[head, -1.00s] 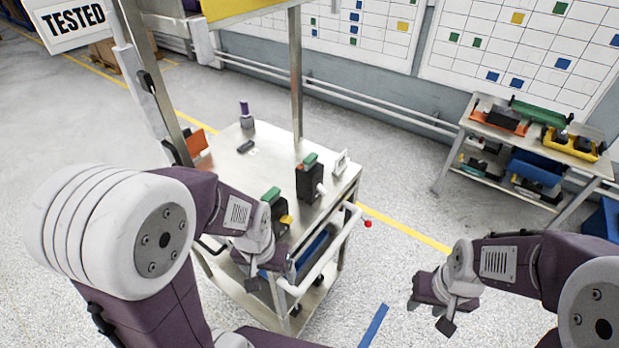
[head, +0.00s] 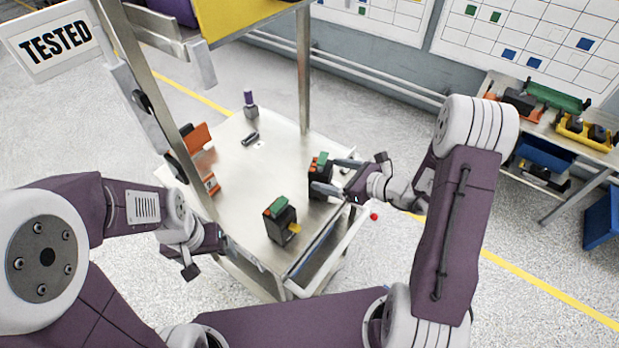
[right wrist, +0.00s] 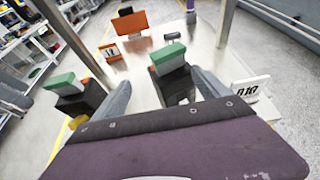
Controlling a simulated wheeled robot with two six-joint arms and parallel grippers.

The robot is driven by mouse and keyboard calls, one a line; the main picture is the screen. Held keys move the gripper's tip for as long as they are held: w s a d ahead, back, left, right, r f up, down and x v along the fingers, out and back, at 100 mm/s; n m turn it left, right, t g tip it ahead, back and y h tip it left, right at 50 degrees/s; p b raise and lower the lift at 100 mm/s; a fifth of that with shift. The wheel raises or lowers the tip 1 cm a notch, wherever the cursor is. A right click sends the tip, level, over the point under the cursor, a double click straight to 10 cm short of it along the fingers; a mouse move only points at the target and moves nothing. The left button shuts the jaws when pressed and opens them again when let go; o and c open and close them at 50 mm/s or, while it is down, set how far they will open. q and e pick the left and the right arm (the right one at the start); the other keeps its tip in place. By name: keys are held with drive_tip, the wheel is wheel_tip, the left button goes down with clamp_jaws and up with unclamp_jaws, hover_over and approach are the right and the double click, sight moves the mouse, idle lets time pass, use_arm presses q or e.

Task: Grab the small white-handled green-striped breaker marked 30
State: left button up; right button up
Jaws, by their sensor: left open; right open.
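A black breaker with a green top (head: 320,168) stands upright on the metal cart top (head: 235,190). Its white handle is hidden now, and I cannot read a rating on it. My right gripper (head: 337,176) is open, with its fingers on either side of this breaker. In the right wrist view the same breaker (right wrist: 172,72) shows between the fingers; I cannot tell whether they touch it. A second green-topped black breaker (head: 280,218) with a yellow handle stands nearer the cart's front edge. My left gripper (head: 206,257) is open and empty, left of the cart.
A white numbered card (right wrist: 250,88) stands right of the gripped-around breaker. A "TESTED" sign (head: 55,47) hangs upper left.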

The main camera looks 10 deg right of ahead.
sight(323, 172)
drive_tip(key=x, duration=0.2)
drive_tip(key=shift+w+a+f+p, duration=0.15)
drive_tip(key=shift+w+a+p, duration=0.1)
drive_tip(key=shift+w+p, duration=0.05)
drive_tip(key=shift+w+f, duration=0.15)
drive_tip(key=shift+w, duration=0.05)
drive_tip(key=shift+w+a, duration=0.15)
drive_tip(key=shift+a, duration=0.05)
drive_tip(key=p+x, duration=0.2)
drive_tip(key=x, duration=0.1)
drive_tip(key=shift+w+a+f, duration=0.1)
drive_tip(key=shift+w+a, duration=0.1)
drive_tip(key=shift+a, duration=0.15)
drive_tip(key=shift+w+a+f, duration=0.25)
drive_tip(key=shift+w+f, duration=0.1)
drive_tip(key=shift+s+d+r, duration=0.1)
drive_tip(key=c, duration=1.4)
clamp_jaws()
